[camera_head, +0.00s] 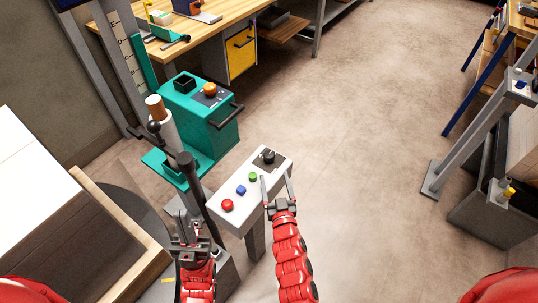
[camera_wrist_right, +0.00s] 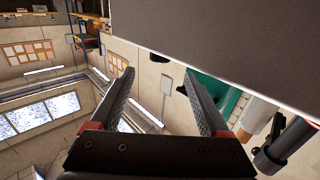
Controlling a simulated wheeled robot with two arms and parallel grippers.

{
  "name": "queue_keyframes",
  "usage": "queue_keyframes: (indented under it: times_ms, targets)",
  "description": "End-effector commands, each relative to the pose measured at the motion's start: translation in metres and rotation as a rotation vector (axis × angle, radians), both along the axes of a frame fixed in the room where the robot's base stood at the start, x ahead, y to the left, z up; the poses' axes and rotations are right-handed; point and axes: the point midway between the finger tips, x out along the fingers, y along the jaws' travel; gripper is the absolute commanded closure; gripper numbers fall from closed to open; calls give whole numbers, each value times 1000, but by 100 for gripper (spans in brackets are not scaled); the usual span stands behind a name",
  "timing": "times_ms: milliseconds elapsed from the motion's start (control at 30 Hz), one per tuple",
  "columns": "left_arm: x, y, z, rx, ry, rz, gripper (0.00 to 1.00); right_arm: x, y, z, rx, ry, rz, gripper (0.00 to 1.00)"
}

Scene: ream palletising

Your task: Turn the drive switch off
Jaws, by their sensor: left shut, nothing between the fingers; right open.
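The pale control box (camera_head: 228,192) stands on a post in the head view. On its top are a red button (camera_head: 227,205), a blue button (camera_head: 241,190), a green button (camera_head: 252,176) and, at the far end, a black rotary switch (camera_head: 268,156). Which way the switch is turned is too small to tell. My right gripper (camera_head: 276,175) is open and empty beside the box's right edge, short of the switch and apart from it. Its spread fingers also show in the right wrist view (camera_wrist_right: 158,72). My left gripper (camera_head: 188,222) is shut and empty, left of the box.
A teal machine (camera_head: 212,129) with a handle and an orange knob stands behind the box. A dark post (camera_head: 187,175) rises near my left gripper. A wooden-edged pallet load (camera_head: 75,235) is at left. The floor right of the box is clear.

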Motion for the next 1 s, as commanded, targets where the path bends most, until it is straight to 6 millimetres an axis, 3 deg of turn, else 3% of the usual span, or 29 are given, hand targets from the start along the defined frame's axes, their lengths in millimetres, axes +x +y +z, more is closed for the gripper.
queue_keyframes:
  times_ms: [200, 433, 600, 867, 900, 1000]
  targets:
    - [0, 0, -6, 0, 0, 0, 100, 51, 7, -1, 0, -1, 0, 20]
    - [0, 0, -19, 0, 0, 0, 100, 90, 13, -3, 3, -2, -1, 20]
    - [0, 0, -22, 0, 0, 0, 100, 101, 16, -2, -1, 0, 1, 20]
    - [0, 0, -22, 0, 0, 0, 100, 102, 17, -1, 0, 0, 2, 20]
    - [0, 0, -22, 0, 0, 0, 100, 102, 17, -1, 0, 0, 2, 22]
    - [0, 0, -22, 0, 0, 0, 100, 102, 17, -1, 0, 0, 2, 40]
